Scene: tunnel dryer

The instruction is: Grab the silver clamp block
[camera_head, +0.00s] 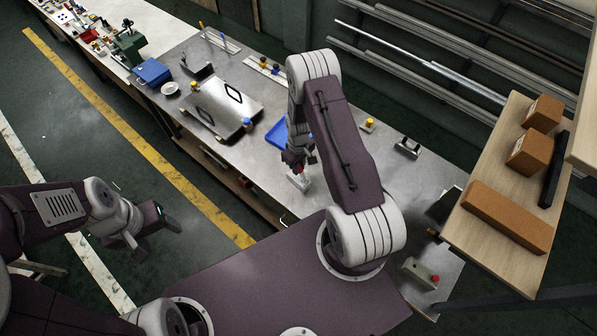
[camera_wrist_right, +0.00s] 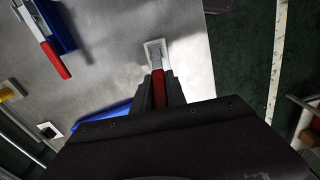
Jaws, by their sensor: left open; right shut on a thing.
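The silver clamp block (camera_head: 299,181) is a small pale metal piece with a red part, low by the near edge of the metal workbench (camera_head: 412,187). My right gripper (camera_head: 298,165) points down at it and is shut on its red part. In the right wrist view, the pale end of the block (camera_wrist_right: 156,51) sticks out beyond the fingers (camera_wrist_right: 160,90), with the red strip between them. I cannot tell whether the block touches the bench. My left gripper (camera_head: 157,238) is open and empty, out over the floor at the left, away from the bench.
A blue tray (camera_head: 278,133) lies just behind my right gripper. A silver fixture plate (camera_head: 208,106) and a blue box (camera_head: 152,72) stand further left. A wooden shelf (camera_head: 471,240) with cardboard boxes (camera_head: 528,153) is at the right. Bench right of the gripper is mostly clear.

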